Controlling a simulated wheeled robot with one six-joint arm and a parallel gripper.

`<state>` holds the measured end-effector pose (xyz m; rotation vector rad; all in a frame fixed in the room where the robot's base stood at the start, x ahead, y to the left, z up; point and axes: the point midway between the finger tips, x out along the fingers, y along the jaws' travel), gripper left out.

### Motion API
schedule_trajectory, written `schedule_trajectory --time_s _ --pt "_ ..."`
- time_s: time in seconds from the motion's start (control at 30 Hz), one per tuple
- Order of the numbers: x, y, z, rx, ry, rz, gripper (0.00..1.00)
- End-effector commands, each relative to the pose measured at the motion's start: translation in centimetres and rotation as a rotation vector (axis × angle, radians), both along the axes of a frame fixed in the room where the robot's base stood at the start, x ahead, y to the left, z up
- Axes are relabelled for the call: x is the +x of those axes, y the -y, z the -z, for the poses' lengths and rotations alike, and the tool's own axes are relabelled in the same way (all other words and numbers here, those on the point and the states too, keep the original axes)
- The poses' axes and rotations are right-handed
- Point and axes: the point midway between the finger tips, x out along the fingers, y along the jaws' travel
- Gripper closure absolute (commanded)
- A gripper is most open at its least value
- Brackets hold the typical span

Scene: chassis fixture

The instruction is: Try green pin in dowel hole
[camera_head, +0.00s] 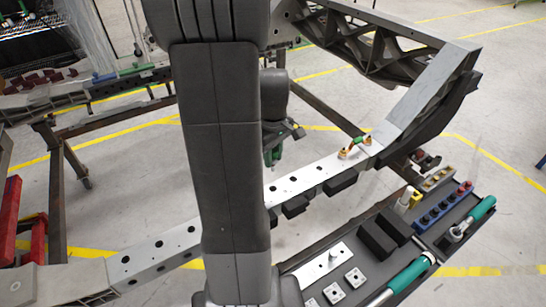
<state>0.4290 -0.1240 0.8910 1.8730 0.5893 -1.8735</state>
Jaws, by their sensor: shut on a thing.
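My gripper (277,142) is partly hidden behind my own arm, above and behind the pale chassis rail. It is shut on a green pin (273,157), whose lower part shows below the jaws. The pin appears in the air, apart from the rail. The rail (330,173) runs from lower left to upper right and has several dark holes in its top face. My arm hides its middle. Which hole is the dowel hole I cannot tell.
A dark frame (405,75) rises at the right end. At lower right a dark tray (436,238) holds a blue block (437,212), black blocks (385,232) and green-handled tools (410,274).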

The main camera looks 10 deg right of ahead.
Motion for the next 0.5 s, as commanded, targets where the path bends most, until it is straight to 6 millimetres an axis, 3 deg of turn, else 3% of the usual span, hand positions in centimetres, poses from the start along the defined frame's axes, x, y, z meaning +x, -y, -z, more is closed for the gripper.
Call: schedule_trajectory --time_s 0.5 --pt "0.0 0.0 -2.3 0.000 0.000 0.000 1.00"
